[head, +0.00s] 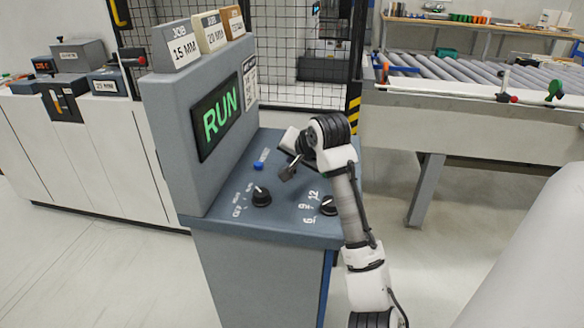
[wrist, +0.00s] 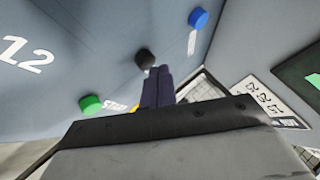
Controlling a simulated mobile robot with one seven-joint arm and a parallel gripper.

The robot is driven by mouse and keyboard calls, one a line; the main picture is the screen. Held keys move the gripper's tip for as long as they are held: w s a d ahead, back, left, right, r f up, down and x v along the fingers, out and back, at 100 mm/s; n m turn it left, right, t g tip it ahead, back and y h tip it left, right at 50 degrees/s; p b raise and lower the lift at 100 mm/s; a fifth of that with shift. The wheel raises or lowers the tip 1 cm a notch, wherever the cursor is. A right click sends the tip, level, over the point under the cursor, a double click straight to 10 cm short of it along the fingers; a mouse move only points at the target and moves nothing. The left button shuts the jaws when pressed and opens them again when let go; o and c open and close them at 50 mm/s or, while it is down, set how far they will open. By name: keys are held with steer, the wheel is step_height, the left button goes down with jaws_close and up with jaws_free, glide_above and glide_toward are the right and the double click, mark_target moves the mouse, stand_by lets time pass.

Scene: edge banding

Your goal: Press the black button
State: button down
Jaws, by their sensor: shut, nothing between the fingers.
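The black button (wrist: 145,59) sits on the grey console panel in the wrist view, between a blue button (wrist: 198,18) and a green button (wrist: 90,104). My gripper (wrist: 159,72) is shut and empty. Its fingertips are right beside the black button in the wrist view; I cannot tell whether they touch it. In the head view my gripper (head: 287,174) is low over the console top (head: 225,222), right of the blue button (head: 258,166). The black and green buttons cannot be made out there; my gripper and wrist cover that area.
Two black knobs, one on the left (head: 261,196) and one on the right (head: 328,206), stand on the console nearer the front. The upright panel with a green RUN screen (head: 217,117) rises left of my gripper. A roller conveyor (head: 460,85) stands behind on the right.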

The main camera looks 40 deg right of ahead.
steer(key=shift+f, duration=0.5)
stand_by(0.7)
steer(key=shift+r, duration=0.1)
steer(key=shift+r+p, duration=0.7)
steer(key=shift+r, duration=0.1)
step_height(320, 180, up, 5)
steer(key=p, duration=0.4)
steer(key=shift+r, duration=0.1)
stand_by(0.9)
